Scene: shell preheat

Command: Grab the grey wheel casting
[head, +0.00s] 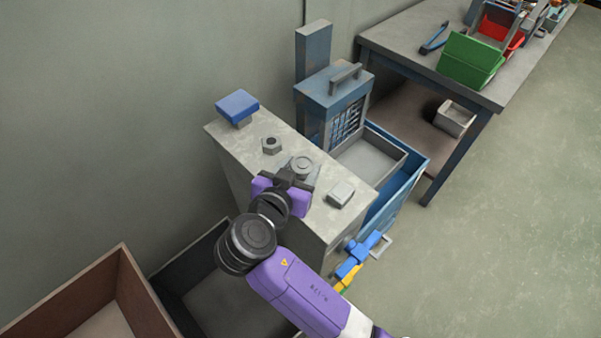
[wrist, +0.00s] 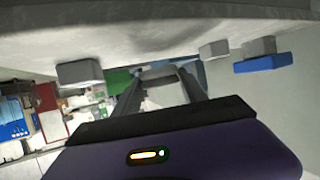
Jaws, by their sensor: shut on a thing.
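The grey wheel casting (head: 301,164) is a small round piece at the middle of a pale grey stand's top (head: 255,140) in the head view. My gripper (head: 297,174) is at its near side, with the jaws shut on it. In the wrist view the casting (wrist: 158,72) shows edge-on between the two dark fingers of my gripper (wrist: 160,82). The stand's surface is along the top of that view. I cannot tell whether the casting still touches the stand. My wrist hides part of its near side.
On the stand are a hex nut-like casting (head: 271,145), a squarish grey block (head: 340,194) and a blue-topped post (head: 237,106). A blue cabinet (head: 335,92) and blue bin (head: 403,178) stand behind. A brown bin (head: 126,290) is at lower left. Open floor (head: 500,220) lies right.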

